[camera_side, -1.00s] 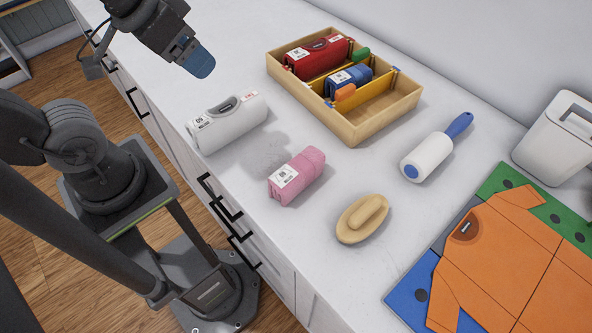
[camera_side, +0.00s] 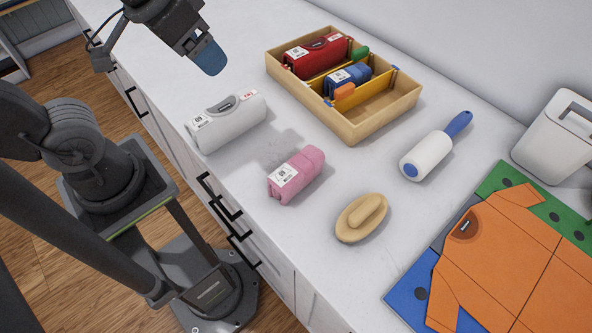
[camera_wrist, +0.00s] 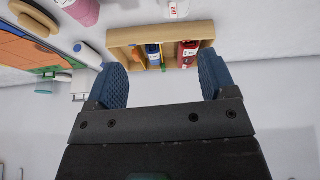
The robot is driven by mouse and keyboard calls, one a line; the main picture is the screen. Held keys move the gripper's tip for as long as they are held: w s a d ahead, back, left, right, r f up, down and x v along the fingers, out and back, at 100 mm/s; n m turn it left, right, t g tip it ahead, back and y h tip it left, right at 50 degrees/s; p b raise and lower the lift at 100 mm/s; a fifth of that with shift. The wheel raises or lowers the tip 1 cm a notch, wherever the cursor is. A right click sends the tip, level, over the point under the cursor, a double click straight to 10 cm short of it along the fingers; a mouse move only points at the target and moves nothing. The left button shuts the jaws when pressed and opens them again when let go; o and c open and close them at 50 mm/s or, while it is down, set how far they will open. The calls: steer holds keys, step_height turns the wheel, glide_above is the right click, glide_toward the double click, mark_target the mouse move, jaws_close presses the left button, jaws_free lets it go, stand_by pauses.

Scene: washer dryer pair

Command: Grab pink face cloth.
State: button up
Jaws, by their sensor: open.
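The pink face cloth (camera_side: 296,176) is a rolled bundle with a white label, lying on the white counter near its front edge. It also shows at the top left of the wrist view (camera_wrist: 86,11), cut off by the frame edge. My gripper (camera_side: 210,58) is above the counter at the upper left in the side view, over the white roll and well apart from the pink cloth. In the wrist view my gripper (camera_wrist: 162,82) has its two blue fingers spread wide, with nothing held between them.
A white roll (camera_side: 228,122) lies left of the pink cloth. A wooden tray (camera_side: 385,125) with red and blue rolls stands behind. A wooden brush (camera_side: 361,217), a lint roller (camera_side: 428,156), an orange garment (camera_side: 500,255) on a folding board and a white bin (camera_side: 556,137) are to the right.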

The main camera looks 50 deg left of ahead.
steer(key=w+d+g, duration=0.3)
steer(key=w+d, duration=0.1)
steer(key=d, duration=0.4)
steer(key=g, duration=0.2)
glide_above(301, 161)
step_height(301, 161, down, 5)
steer(key=shift+n, duration=0.3)
steer(key=f, duration=0.7)
steer(key=shift+d+f, duration=0.25)
steer(key=shift+a+f, duration=0.15)
steer(key=shift+f, duration=1.25)
steer(key=shift+a+f, duration=0.1)
steer(key=shift+f, duration=1.25)
steer(key=c, duration=1)
steer(key=shift+r, duration=0.1)
